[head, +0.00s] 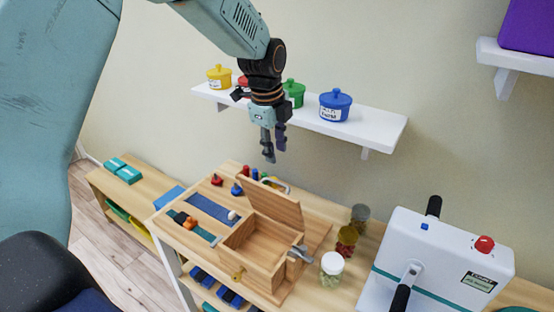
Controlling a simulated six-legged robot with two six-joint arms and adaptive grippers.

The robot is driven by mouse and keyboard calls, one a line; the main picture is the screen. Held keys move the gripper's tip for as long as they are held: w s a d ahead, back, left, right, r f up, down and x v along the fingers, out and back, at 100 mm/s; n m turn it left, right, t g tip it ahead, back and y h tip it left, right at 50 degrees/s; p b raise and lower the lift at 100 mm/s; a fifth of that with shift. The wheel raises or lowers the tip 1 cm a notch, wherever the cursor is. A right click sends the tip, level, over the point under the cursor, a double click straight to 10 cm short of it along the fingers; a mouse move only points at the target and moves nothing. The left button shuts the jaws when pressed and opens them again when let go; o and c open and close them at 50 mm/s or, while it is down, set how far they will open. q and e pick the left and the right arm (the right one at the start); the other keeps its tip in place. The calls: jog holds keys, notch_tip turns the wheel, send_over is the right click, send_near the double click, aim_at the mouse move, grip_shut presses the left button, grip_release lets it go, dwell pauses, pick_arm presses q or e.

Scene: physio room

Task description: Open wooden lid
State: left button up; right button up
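A wooden box (243,266) stands on the light wood table. Its wooden lid (275,207) stands raised at the back of the box, and the inside of the box shows. A brass-coloured latch piece (239,274) is on the front, and a grey metal handle (299,254) is at the right side. My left gripper (274,156) hangs in the air above and behind the lid, fingers pointing down, with nothing seen between them. The fingers overlap in this view, so their opening is unclear. My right gripper is out of view.
A white wall shelf (375,133) with coloured pots, including a blue one (335,105), is behind my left gripper. Jars (332,268) and a white machine (437,262) stand right of the box. A blue strip (212,212) and small pegs lie left.

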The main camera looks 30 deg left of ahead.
pick_arm(q)
jog(key=shift+s+a+r, duration=0.1)
jog(key=shift+s+r, duration=0.2)
jog(key=shift+r, duration=0.2)
